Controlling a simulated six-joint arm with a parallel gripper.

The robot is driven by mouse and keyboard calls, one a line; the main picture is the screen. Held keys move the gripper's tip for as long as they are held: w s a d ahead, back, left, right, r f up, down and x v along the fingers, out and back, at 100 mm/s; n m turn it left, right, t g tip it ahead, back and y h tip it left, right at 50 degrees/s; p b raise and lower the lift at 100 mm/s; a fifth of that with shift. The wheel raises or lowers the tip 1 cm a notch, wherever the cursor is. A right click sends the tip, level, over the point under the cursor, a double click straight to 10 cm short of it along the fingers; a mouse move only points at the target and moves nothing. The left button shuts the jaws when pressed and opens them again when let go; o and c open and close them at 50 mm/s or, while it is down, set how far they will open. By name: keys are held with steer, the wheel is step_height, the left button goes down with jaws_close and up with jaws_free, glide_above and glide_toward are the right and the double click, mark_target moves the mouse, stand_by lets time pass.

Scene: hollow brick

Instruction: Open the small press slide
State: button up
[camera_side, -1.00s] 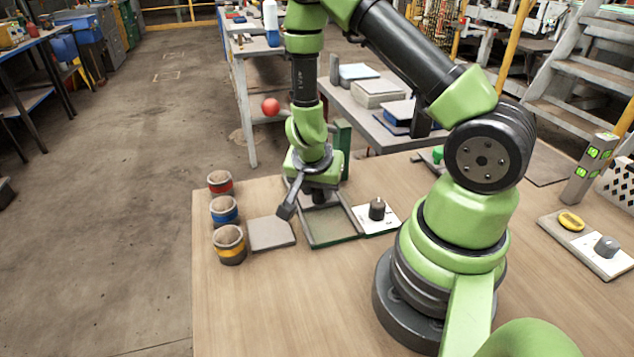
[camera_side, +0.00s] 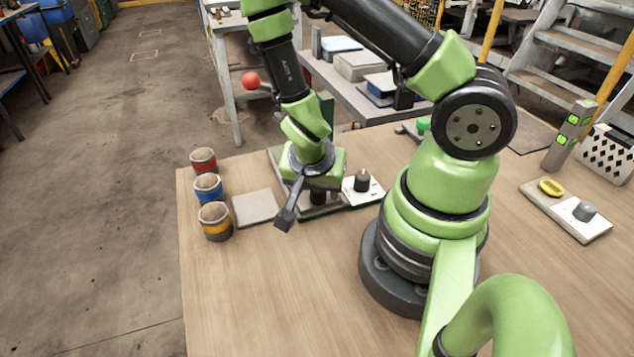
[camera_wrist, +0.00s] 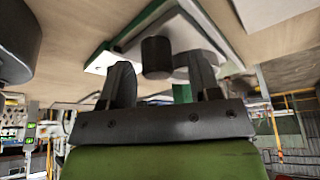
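The small press is a green-edged grey frame (camera_side: 276,160) on the table, mostly covered by my gripper in the side view.
A white plate with a dark knob (camera_side: 362,181) is close right of the press. A grey pad (camera_side: 255,208) and cups with red, blue (camera_side: 208,187) and yellow bands lie left. A yellow-topped control plate (camera_side: 551,187) is far right. The front table is clear.

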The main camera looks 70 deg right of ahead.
stand_by(0.4)
steer(key=w+d, duration=0.6)
steer(key=shift+w+d, duration=0.15)
steer(key=shift+d, duration=0.1)
steer(key=w+a+r+n+t+y, duration=0.1)
steer(key=a+r+n+t+y, duration=0.2)
steer(key=r, duration=0.5)
steer(key=w+a+r+n+t+y, duration=0.1)
steer(key=a+r+t, duration=0.1)
steer(key=a+r, duration=0.5)
steer(key=w+a+r+n+t+y, duration=0.1)
steer(key=a+r+n+t+y, duration=0.15)
steer(key=r, duration=0.65)
steer(key=s+a+r+n+y, duration=0.1)
steer(key=s+a+r+n, duration=0.2)
steer(key=s, duration=0.6)
steer(key=shift+a+r+n, duration=0.4)
steer(key=shift+r+n, duration=0.05)
steer(key=shift+n, duration=0.2)
